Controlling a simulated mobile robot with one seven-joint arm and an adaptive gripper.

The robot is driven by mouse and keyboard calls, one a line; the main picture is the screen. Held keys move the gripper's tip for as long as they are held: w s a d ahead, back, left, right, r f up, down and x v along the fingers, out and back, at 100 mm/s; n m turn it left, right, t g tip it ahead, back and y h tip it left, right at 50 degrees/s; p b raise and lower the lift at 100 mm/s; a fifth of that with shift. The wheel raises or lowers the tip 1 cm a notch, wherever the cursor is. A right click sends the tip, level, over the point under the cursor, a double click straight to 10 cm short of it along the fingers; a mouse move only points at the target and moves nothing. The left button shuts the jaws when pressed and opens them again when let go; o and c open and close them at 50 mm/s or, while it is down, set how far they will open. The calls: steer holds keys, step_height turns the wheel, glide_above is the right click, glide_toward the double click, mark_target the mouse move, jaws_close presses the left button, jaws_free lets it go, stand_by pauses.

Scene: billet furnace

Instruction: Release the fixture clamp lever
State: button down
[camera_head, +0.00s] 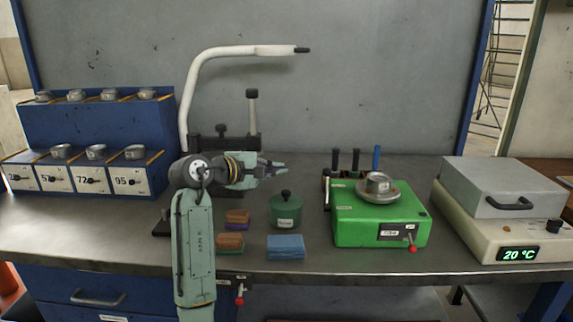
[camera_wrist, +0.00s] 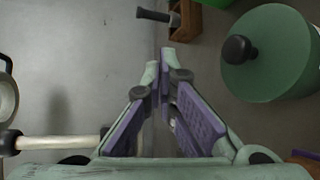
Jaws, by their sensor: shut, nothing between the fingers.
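No lever in view is clearly marked as the fixture clamp lever. A black fixture (camera_head: 240,145) stands at the back of the bench behind my arm, with an upright black-topped lever (camera_head: 252,96). A lever with a red knob (camera_head: 412,249) is on the front of the green box, and another red-knobbed lever (camera_head: 240,300) hangs below the bench edge. My gripper (camera_head: 281,168) is shut and empty, above the bench in front of the fixture and pointing right. In the wrist view its purple-padded fingers (camera_wrist: 160,66) converge, with a black-ended handle (camera_wrist: 157,15) beyond the tips.
A green pot (camera_head: 286,212) stands below and right of my gripper. Small stacked blocks (camera_head: 230,242) and a blue block (camera_head: 286,246) lie near the front. The green box (camera_head: 380,225) and a heater reading 20 °C (camera_head: 500,230) stand right. A blue rack (camera_head: 95,130) stands left.

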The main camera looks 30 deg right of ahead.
mark_target(327, 190)
steer(key=shift+s+d+f+g, duration=0.3)
steer(key=shift+d+g, duration=0.1)
steer(key=shift+g, duration=0.2)
steer(key=shift+d, duration=0.15)
steer(key=s+d+f+p, duration=0.1)
steer(key=d+p, duration=0.4)
steer(key=d, duration=0.4)
steer(key=shift+s+f, duration=0.25)
steer(key=shift+s, duration=0.05)
